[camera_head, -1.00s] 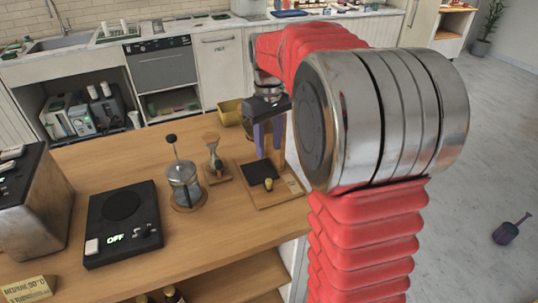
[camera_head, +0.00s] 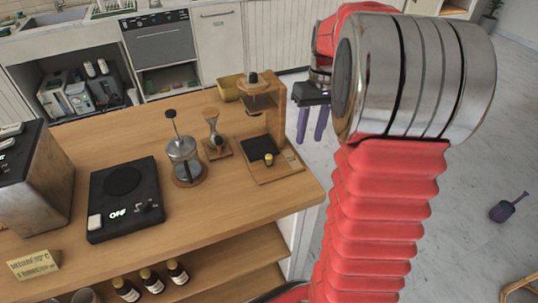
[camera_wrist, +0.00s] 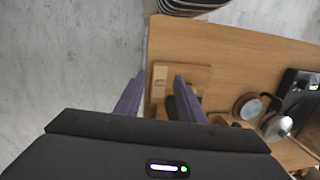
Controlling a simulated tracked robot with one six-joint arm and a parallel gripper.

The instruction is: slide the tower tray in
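A wooden coffee tower (camera_head: 276,122) stands near the right end of the counter. At its foot lies a wooden base (camera_head: 278,174) with a dark square tray (camera_head: 258,147) and a small yellowish knob (camera_head: 269,158) at the front. I cannot tell how far the tray sticks out. My gripper (camera_head: 311,138) hangs just right of the tower, past the counter's right edge, with its purple fingers pointing down. In the wrist view the fingers (camera_wrist: 156,92) are apart with nothing held between them. The wooden base (camera_wrist: 197,73) shows beyond them, and the right finger partly hides it.
A glass press (camera_head: 184,160) and a small wooden-based glass piece (camera_head: 214,135) stand left of the tower. A black scale (camera_head: 124,195) reading OFF lies farther left. A yellow container (camera_head: 230,88) sits behind. Open floor (camera_head: 470,150) lies to the right.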

